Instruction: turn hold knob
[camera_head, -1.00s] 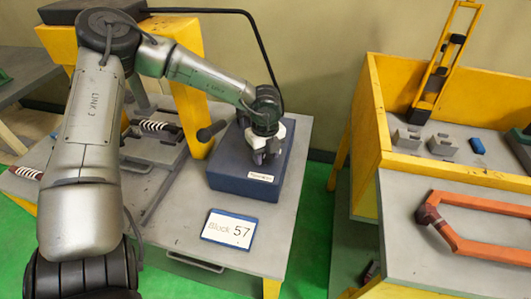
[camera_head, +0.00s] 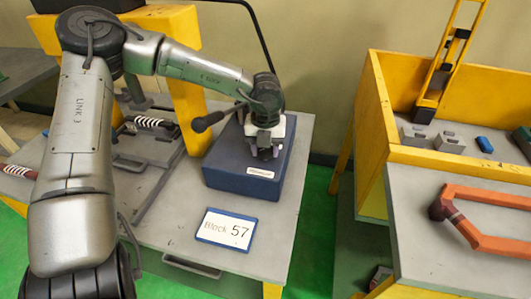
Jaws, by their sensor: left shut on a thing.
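The hold knob is not clearly visible; it seems to be hidden by my left gripper (camera_head: 264,152) on top of the dark blue box (camera_head: 236,182). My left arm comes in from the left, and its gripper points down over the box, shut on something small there. A black lever handle (camera_head: 208,121) sticks out to the left beside the gripper. The box carries a white label on its front face. My right gripper is not in this view.
A sign reading "Block 57" (camera_head: 227,229) lies on the grey table in front of the box. A yellow post (camera_head: 190,100) stands left of the box. At right are a yellow-walled bench (camera_head: 385,110) with small grey parts and an orange frame (camera_head: 463,222).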

